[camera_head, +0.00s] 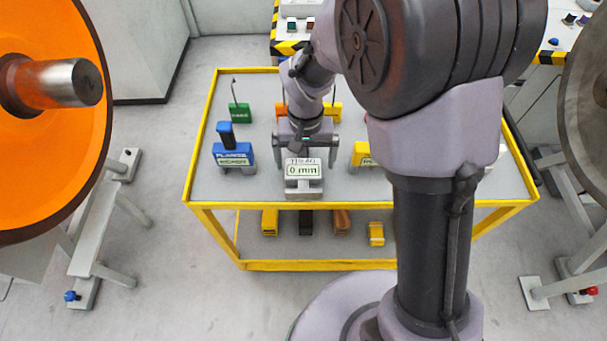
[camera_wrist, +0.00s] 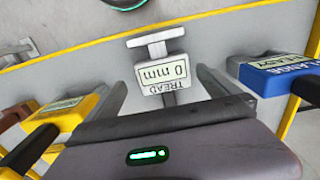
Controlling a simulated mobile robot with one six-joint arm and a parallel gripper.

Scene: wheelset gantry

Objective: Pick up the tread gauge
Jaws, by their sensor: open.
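The tread gauge (camera_head: 303,180) is a small grey block with a pale display reading "0 mm". It stands near the front edge of the yellow-framed table (camera_head: 330,200). In the wrist view the tread gauge (camera_wrist: 168,75) shows its "TREAD 0 mm" face and a grey T-shaped end. My gripper (camera_head: 305,150) is over the tread gauge and points down. In the wrist view my gripper (camera_wrist: 160,80) is open, with one finger on each side of the gauge and visible gaps between.
A blue flange gauge (camera_head: 233,155) stands left of the tread gauge and a yellow gauge (camera_head: 361,154) right. A green gauge (camera_head: 240,112) and a yellow-orange one (camera_head: 333,111) stand behind. Large wheels flank the table: orange (camera_head: 45,150) left, grey (camera_head: 588,110) right.

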